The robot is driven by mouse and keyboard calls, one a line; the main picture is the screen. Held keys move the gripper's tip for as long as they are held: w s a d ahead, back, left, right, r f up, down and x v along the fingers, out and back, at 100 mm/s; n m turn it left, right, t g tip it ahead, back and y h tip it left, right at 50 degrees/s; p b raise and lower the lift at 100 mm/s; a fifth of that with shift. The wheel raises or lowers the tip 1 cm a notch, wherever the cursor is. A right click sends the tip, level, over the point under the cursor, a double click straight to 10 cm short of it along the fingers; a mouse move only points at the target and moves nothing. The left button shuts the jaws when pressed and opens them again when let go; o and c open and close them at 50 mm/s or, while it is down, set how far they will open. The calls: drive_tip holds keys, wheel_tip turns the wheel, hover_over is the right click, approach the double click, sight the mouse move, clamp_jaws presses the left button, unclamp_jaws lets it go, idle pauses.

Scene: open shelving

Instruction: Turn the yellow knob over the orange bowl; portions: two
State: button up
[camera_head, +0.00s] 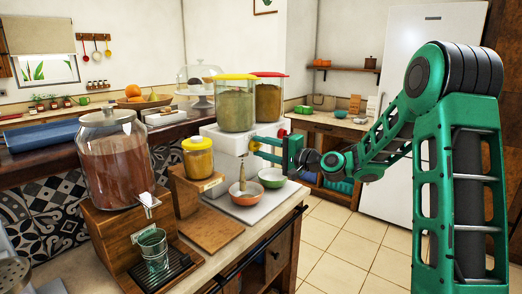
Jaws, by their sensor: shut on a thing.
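The yellow knob (254,146) sits on the front of the white dispenser stand (228,142), below the clear container with greenish contents (237,108). My gripper (262,148) reaches in from the right and is shut on the yellow knob, its fingers partly covering it. The orange bowl (246,197) stands on the pale base below and to the left of the knob. A narrow brownish streak (242,172) shows between the stand and this bowl; I cannot tell whether it is falling contents or a spout. The amount in the bowl is unclear.
A green bowl (272,178) stands right beside the orange one, under a red knob (283,133) and a second container (268,100). At left are a yellow-lidded jar (198,158) and a large drink jar (113,160) with a glass (153,248). Floor at right is clear.

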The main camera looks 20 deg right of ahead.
drive_tip(key=shift+w+d+m, duration=0.15)
drive_tip(key=shift+d+m, duration=0.15)
drive_tip(key=shift+m, duration=0.1)
drive_tip(key=o, duration=1)
drive_tip(key=shift+f, duration=0.1)
drive_tip(key=shift+a, duration=0.15)
drive_tip(key=v, duration=1)
drive_tip(key=shift+s+d, duration=0.25)
drive_tip(key=shift+s, duration=0.05)
